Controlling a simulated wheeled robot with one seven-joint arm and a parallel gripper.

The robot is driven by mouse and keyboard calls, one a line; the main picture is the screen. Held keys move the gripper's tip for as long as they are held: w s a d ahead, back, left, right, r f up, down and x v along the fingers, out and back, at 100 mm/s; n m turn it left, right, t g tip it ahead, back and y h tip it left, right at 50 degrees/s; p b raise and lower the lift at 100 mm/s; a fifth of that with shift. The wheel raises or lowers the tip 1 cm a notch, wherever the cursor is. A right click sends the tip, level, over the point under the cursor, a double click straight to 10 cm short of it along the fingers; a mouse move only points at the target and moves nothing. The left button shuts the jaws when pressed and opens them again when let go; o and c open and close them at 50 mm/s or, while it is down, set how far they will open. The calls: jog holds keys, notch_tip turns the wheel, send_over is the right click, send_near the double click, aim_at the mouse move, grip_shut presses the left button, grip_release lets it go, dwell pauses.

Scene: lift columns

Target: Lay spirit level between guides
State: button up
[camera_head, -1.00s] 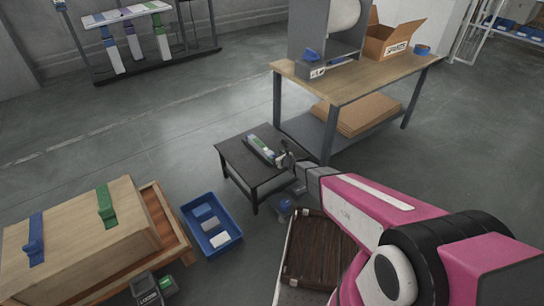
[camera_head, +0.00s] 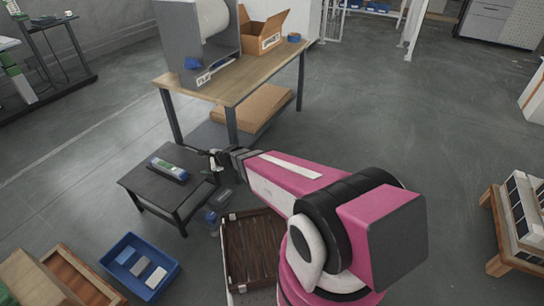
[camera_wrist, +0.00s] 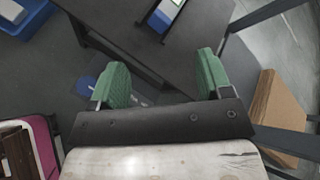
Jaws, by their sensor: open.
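A slim white, green and blue bar (camera_head: 168,167), which looks like the spirit level, lies on a small black table (camera_head: 143,183). Dark strips that look like guides run along its sides. In the wrist view one end of the bar (camera_wrist: 164,16) shows at the top edge, between dark edges; the rest is cut off. My gripper (camera_head: 212,160) is to the right of the bar, near the table's right edge, and apart from it. In the wrist view its two green fingers (camera_wrist: 163,80) stand wide apart with nothing between them.
A wooden workbench (camera_head: 240,85) with a grey machine and an open cardboard box stands behind the small table. A blue bin (camera_head: 140,266) is on the floor at front left. A brown slatted crate (camera_head: 250,248) lies below my arm. Open floor lies to the right.

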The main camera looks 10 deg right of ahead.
jog(key=s+d+r+n+g+h, duration=0.1)
jog(key=s+d+r+n+h, duration=0.2)
jog(key=d, duration=0.6)
jog(key=s+d+r+n+g+h, duration=0.2)
jog(key=s+d+r+n+h, duration=0.2)
jog(key=d, duration=0.6)
jog(key=s+d+r+n+g+h, duration=0.2)
jog(key=s+d+r+n+h, duration=0.1)
jog(key=s+d+n, duration=0.4)
jog(key=d+r+n, duration=0.1)
jog(key=d, duration=0.2)
jog(key=shift+d+r+h, duration=0.2)
jog(key=shift+r+h, duration=0.1)
jog(key=shift+r, duration=0.1)
